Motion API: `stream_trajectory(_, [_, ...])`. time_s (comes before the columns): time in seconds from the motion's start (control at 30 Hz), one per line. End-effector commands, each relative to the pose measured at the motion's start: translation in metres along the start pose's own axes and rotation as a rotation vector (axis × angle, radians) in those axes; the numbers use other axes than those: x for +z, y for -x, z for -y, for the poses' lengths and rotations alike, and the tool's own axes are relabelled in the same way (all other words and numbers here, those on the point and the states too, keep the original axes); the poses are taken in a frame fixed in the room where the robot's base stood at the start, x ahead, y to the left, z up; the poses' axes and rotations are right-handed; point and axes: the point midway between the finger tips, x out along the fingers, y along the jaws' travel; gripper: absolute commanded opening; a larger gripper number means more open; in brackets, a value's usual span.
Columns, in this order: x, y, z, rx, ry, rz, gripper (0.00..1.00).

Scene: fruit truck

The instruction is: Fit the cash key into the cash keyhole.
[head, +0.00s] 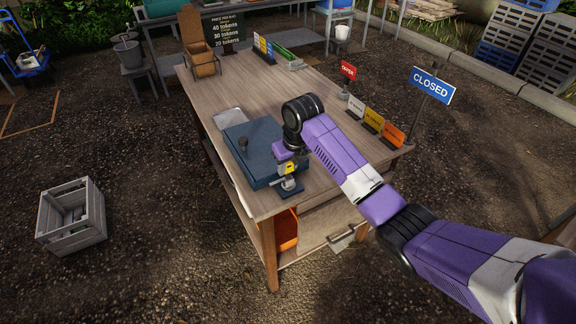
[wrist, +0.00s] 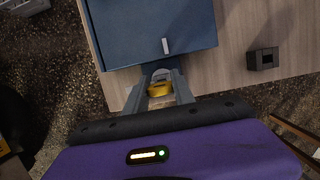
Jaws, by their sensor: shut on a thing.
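The blue cash box (head: 262,152) lies on the wooden table near its front left edge. In the wrist view the box (wrist: 130,30) carries a small pale strip (wrist: 166,46) near its lower edge; I cannot tell whether this is the keyhole. My gripper (wrist: 161,80) is shut on the yellow cash key (wrist: 160,90), just off the box's edge. In the head view my gripper (head: 288,168) is at the box's near right corner, with the yellow key (head: 291,168) partly hidden. The key's tip is not clear.
A small dark block with a square opening (wrist: 263,58) stands on the table beside the box. A dark knob (head: 243,145) sits on the box. Coloured signs (head: 373,121) line the table's right side. A wooden crate (head: 72,215) is on the ground. The table's middle is clear.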

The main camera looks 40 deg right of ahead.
Motion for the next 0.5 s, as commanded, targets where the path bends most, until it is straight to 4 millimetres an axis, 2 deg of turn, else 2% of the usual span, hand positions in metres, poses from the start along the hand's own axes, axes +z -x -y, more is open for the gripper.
stream_trajectory(0.5, [-0.003, -0.012, 0.000, 0.000, 0.000, 0.000, 0.00])
